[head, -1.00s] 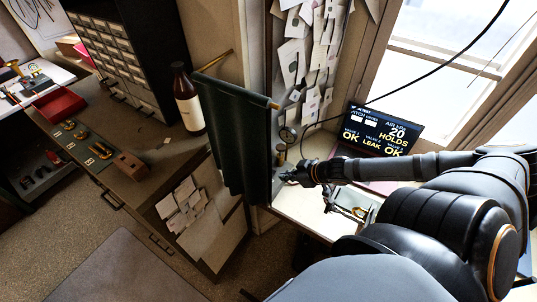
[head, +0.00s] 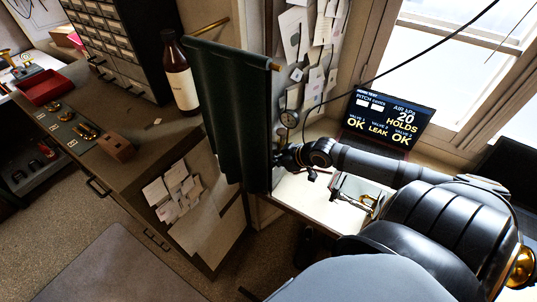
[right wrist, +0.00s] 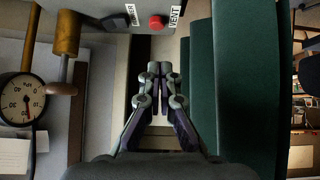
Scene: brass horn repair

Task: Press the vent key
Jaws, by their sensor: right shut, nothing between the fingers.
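The vent key is a red round button (right wrist: 156,22) beside a label reading VENT, on a pale panel at the top of the right wrist view. A dark switch sits to its left. My right gripper (right wrist: 162,68) is shut and empty; its fingertips point toward the panel, below the red button in the picture and apart from it. In the head view the right gripper (head: 280,158) is at the lower right edge of the dark green cloth, partly hidden; the button cannot be made out there. My left gripper is not in view.
The green cloth (head: 228,110) hangs from a rod close to the gripper; it also shows in the right wrist view (right wrist: 245,90). A pressure gauge (right wrist: 20,100) and a wooden-handled tool (right wrist: 68,35) are at left. A screen (head: 385,118) reads 20, HOLDS, OK, LEAK, OK.

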